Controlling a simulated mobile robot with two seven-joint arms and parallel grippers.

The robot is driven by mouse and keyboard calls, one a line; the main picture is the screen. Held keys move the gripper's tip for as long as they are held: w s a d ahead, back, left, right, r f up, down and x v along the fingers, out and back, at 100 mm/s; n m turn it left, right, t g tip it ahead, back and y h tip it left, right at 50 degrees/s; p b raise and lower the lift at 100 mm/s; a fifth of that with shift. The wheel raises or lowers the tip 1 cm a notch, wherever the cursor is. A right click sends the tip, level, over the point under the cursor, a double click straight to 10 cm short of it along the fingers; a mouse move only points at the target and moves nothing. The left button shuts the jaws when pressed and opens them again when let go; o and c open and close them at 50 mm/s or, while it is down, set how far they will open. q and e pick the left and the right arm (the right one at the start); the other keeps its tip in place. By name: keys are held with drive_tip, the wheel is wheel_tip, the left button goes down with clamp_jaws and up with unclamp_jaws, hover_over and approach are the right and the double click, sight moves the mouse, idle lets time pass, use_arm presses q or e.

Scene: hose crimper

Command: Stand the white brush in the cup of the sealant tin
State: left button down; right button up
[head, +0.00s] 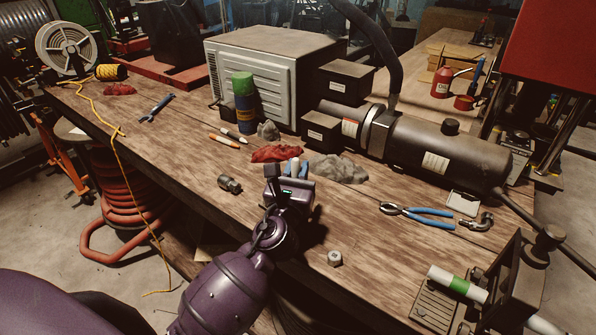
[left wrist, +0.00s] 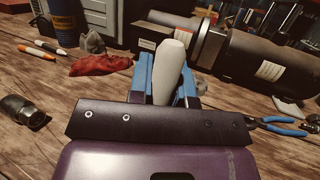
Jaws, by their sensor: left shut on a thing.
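My left gripper (head: 291,168) is in the middle of the head view, above the wooden workbench. Its blue fingers are shut on a pale white piece, which I take to be the white brush (left wrist: 172,68); it stands up between the fingers in the left wrist view. Its bristles cannot be made out. On the far bench at upper right of the head view is a red tin (head: 441,83) with a pale label. Beside it a smaller red container (head: 463,103) has a blue-handled tool in it. I cannot tell which is the sealant tin. My right gripper is not in view.
A red rag (head: 275,153) and a grey cloth (head: 342,169) lie just beyond the gripper. A black cylindrical machine (head: 440,147) stands between the gripper and the far bench. Blue-handled pliers (head: 420,214) and a nut (head: 335,258) lie right. The bench's front left is mostly clear.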

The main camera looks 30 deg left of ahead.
use_arm(q)
drive_tip(key=shift+f, duration=0.1)
drive_tip(key=shift+f, duration=0.1)
drive_tip(key=c, duration=1.1)
unclamp_jaws()
drive_tip(key=shift+o, duration=0.2)
drive_tip(key=shift+r, duration=0.2)
drive_tip(key=b+v, duration=0.2)
drive_tip(key=v, duration=1)
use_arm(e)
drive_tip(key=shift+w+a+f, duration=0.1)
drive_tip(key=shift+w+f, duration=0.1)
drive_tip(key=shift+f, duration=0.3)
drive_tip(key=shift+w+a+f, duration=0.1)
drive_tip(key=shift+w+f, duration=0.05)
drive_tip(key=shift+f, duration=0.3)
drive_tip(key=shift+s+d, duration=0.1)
